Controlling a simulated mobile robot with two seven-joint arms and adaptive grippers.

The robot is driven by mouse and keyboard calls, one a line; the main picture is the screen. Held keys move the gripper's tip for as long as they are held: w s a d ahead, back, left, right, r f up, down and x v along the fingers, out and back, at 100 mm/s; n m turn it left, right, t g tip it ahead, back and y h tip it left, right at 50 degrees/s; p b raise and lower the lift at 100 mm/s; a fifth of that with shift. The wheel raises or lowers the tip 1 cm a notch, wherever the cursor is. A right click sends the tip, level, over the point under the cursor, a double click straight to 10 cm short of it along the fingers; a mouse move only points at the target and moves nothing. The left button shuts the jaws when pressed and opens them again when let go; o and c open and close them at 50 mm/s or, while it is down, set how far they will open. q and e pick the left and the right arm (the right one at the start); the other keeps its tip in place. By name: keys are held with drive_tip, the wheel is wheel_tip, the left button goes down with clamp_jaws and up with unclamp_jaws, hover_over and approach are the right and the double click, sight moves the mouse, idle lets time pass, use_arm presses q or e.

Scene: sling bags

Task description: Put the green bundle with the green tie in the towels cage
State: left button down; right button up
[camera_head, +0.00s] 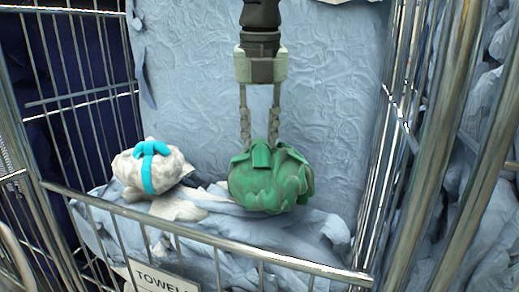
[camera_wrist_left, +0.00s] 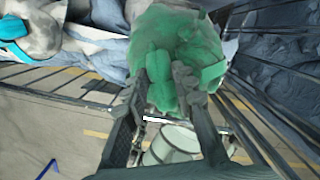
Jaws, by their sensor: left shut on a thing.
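The green bundle (camera_head: 272,185) with its green tie (camera_head: 261,153) hangs from my left gripper (camera_head: 260,138), which is shut on it at the tie. It is inside the towels cage (camera_head: 215,240), just above or touching the pale blue cloth there; I cannot tell which. In the left wrist view the bundle (camera_wrist_left: 185,40) shows between my left fingertips (camera_wrist_left: 172,78). The cage's sign (camera_head: 160,281) reads "TOWELS" and is cut off at the bottom edge. My right gripper is not in view.
A white bundle with a cyan tie (camera_head: 150,167) lies to the left on the crumpled blue cloth (camera_head: 255,228). Metal bars rise on both sides, and a front rail crosses low. Another cage with blue cloth (camera_head: 487,170) stands at the right.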

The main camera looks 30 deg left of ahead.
use_arm(q)
drive_tip(key=shift+f, duration=1.9)
drive_tip(key=c, duration=1.2)
unclamp_jaws()
drive_tip(key=r, duration=0.4)
drive_tip(key=s+r, duration=0.1)
drive_tip(key=r, duration=0.3)
drive_tip(key=d+r, duration=0.1)
drive_tip(key=r, duration=0.3)
drive_tip(key=shift+s, duration=0.3)
